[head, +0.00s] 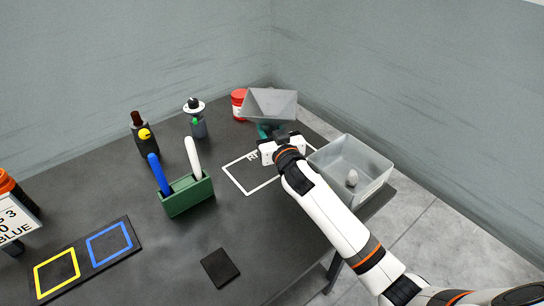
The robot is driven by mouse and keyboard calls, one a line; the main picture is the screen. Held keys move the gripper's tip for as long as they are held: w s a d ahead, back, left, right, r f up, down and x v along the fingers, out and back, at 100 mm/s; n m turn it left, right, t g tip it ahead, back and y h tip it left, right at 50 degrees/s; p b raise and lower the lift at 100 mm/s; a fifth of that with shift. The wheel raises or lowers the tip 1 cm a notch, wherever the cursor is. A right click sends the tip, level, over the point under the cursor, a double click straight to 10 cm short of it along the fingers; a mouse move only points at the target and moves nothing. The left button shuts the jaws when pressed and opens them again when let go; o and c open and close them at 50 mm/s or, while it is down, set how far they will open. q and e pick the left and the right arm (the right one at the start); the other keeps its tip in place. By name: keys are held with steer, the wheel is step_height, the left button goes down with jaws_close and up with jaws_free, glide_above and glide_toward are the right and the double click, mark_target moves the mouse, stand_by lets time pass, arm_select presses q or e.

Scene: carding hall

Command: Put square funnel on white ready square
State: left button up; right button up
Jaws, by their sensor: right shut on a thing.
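The square funnel (270,104) is grey, with a wide mouth turned up. It is at the back right of the table, tilted somewhat. My right gripper (270,136) is shut on its lower part, where a bit of teal shows; the fingertips are mostly hidden. The white ready square (236,180) is an outline on the dark table with partly covered lettering. My right gripper and arm cover its right part. The funnel appears over or beyond the square's far edge; its height above the table is unclear. My left gripper is not in view.
A clear bin (372,186) with a small pale object stands right of the square. A red jar (238,104) is just left of the funnel. A green holder (188,198) with blue and white handles stands left of the square. Two bottles (143,139) (197,122) stand behind it.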

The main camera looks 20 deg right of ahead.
steer(key=f, duration=0.5)
steer(key=shift+w+d, duration=0.15)
steer(key=shift+w, duration=0.05)
arm_select(q)
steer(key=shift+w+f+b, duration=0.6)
steer(key=shift+b, duration=0.1)
arm_select(e)
steer(key=shift+f, duration=2.2)
steer(key=shift+f, duration=0.15)
steer(key=o, duration=1.1)
steer(key=shift+c, duration=0.2)
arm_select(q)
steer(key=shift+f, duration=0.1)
arm_select(e)
steer(key=shift+r, duration=0.3)
arm_select(q)
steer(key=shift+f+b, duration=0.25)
steer(key=shift+b, duration=0.1)
arm_select(e)
steer(key=s, duration=1.2)
steer(key=shift+d+r, duration=0.15)
steer(key=shift+r, duration=0.05)
